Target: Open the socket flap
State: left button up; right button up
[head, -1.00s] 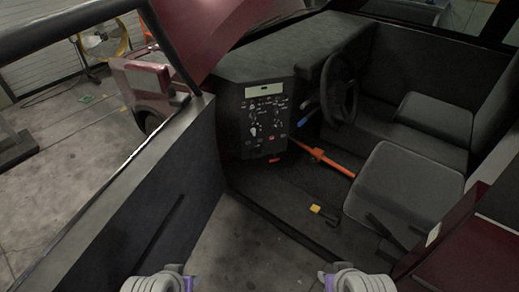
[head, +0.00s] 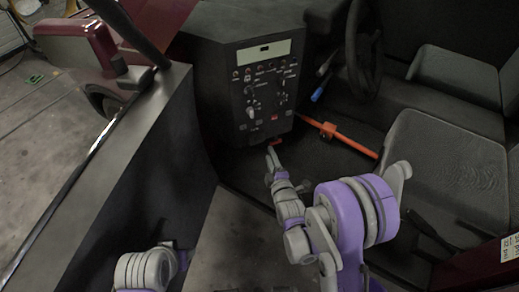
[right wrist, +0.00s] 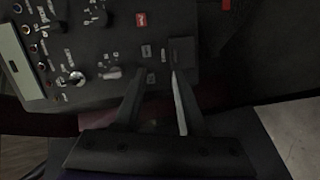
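A dark control panel (head: 262,85) with knobs, switches and a pale display stands on the dashboard. In the right wrist view, a dark square cover (right wrist: 182,50), which looks like the socket flap, sits on the panel beside small labels. It looks closed. I cannot pick it out in the head view. My right gripper (head: 271,158) is just below and in front of the panel's lower edge. In the right wrist view its two fingers (right wrist: 160,75) are apart and empty, with the tips near the cover; contact cannot be told.
An orange bar (head: 345,138) crosses the footwell right of the panel. The steering wheel (head: 365,55) and grey seat (head: 440,165) lie farther right. The dark door (head: 120,180) stands open at the left.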

jog(key=n+t+b, duration=0.1)
jog(key=n, duration=0.1)
send_near(258, 140)
pick_arm(q)
notch_tip(258, 140, up, 7)
jog(key=p, duration=0.8)
pick_arm(e)
jog(key=w, duration=0.8)
jog(key=shift+w+a+f+t+y, duration=0.2)
jog(key=shift+a+f+t+y, duration=0.15)
jog(key=shift+f, duration=0.15)
pick_arm(q)
jog(key=shift+s, duration=0.1)
pick_arm(e)
grip_shut()
